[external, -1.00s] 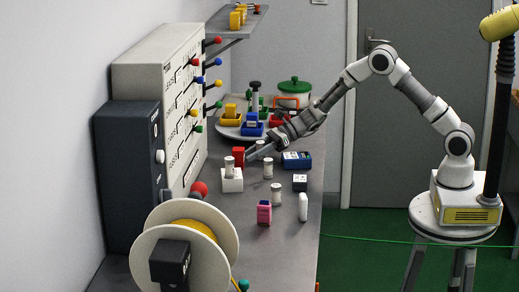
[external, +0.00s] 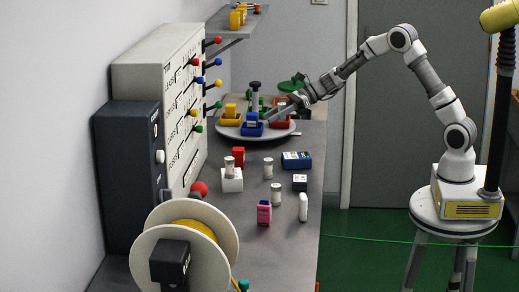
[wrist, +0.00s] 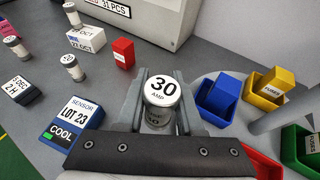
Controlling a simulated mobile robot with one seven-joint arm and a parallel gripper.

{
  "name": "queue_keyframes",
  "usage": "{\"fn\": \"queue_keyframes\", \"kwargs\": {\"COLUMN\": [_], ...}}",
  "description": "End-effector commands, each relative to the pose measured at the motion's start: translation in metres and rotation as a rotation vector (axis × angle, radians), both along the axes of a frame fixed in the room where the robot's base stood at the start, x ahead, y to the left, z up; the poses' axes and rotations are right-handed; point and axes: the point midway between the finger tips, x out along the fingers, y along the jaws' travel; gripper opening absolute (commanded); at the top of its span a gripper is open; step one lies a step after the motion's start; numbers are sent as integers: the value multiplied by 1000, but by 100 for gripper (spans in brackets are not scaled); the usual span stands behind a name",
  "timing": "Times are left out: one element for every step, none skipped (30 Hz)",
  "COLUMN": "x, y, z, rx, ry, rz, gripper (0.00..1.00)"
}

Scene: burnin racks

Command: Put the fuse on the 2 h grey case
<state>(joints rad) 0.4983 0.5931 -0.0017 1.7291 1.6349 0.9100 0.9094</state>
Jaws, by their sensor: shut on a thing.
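My gripper (wrist: 160,105) is shut on a pale cylindrical fuse (wrist: 160,92) with "30 AMP" on its top. In the external view my gripper (external: 270,116) is over or beside the round tray of coloured bins; the fuse cannot be made out there. The dark grey case (wrist: 20,90) with the label "5 DEC 2 H" lies at the left of the wrist view, apart from my gripper. It also shows in the external view (external: 300,183), toward the right edge of the bench. Its top looks clear.
A blue "LOT 23" case (wrist: 72,123), a red block (wrist: 123,52) and a white "27 OCT" case (wrist: 86,40) with a fuse (wrist: 72,14) stand nearby. Other fuses (external: 268,168) (external: 276,194) stand on the bench. Coloured bins sit on the round tray (external: 228,131).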

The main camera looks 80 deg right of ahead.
Motion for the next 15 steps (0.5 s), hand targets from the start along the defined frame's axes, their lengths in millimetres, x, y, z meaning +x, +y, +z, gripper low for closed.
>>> {"fn": "queue_keyframes", "kwargs": {"x": [-3,-4,-5,-6,-6,-8,-9,-11,-15,-18,-22,-29,-34,-41,-50], "y": [-4,-6,-7,-7,-6,-2,2,8,19,29,40,56,68,81,97], "z": [4,5,6,6,7,8,9,10,12,13,16,19,20,23,26], "rx": [0,1,1,1,1,0,0,1,1,1,0,1,1,1,0], "ry": [-1,-1,0,0,-2,-2,-2,-4,-5,-7,-10,-12,-13,-14,-16], "rz": [-1,-1,0,2,6,19,33,52,86,117,153,207,248,293,351], "gripper": [0,0,0,0,0,0,0,0,0,0,0,0,0,0,0]}}
